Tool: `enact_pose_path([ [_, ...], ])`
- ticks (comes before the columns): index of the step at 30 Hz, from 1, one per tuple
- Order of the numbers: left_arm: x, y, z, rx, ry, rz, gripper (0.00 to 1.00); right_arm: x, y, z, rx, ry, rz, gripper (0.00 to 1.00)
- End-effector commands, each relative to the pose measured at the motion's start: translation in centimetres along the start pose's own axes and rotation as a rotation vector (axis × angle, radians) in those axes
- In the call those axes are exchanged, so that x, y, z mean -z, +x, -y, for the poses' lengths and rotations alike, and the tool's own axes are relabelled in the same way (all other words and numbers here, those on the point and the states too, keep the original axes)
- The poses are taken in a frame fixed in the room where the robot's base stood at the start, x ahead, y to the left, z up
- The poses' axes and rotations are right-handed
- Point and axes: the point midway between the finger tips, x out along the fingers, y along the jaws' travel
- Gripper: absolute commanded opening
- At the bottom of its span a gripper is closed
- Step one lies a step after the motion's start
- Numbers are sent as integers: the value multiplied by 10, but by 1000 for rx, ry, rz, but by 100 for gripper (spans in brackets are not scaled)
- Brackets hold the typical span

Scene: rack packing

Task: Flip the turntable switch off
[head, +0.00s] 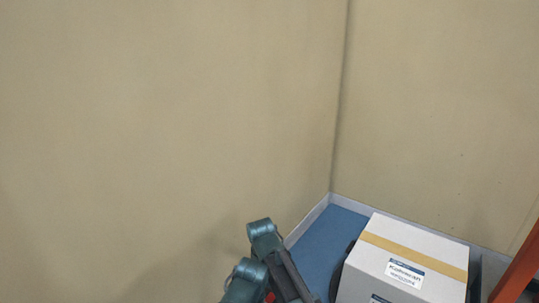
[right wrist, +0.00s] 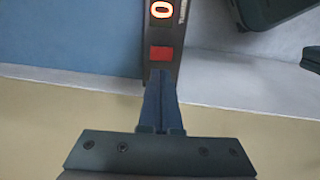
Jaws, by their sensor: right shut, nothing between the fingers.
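The switch panel (right wrist: 177,58) is a narrow dark strip at the top middle of the right wrist view. It carries a red square (right wrist: 161,53) and, above that, a lit orange-red ring shaped like a 0 (right wrist: 161,9). My right gripper (right wrist: 161,74) is shut and empty. Its fingertips point at the panel just below the red square; I cannot tell whether they touch it. In the head view my right arm shows at the bottom, and the switch cannot be made out there. My left gripper is not in view.
A white cardboard box (head: 427,248) with tan tape stands in the corner, a dark curved edge (head: 340,272) beside it. The floor (head: 325,240) is blue with a pale border. Beige walls (head: 170,120) rise behind. An orange post (head: 518,268) stands at right.

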Motion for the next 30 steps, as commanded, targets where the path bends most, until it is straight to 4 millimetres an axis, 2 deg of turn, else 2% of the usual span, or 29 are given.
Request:
enact_pose_path([
  [1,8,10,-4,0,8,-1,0,4,10,7,0,-13,-1,0],
  [22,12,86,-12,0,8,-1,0,8,86,13,-1,-25,-4,0],
  [25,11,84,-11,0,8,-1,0,10,86,-5,-2,-21,-3,0],
  [30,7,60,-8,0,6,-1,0,7,61,-5,-2,-20,-4,0],
])
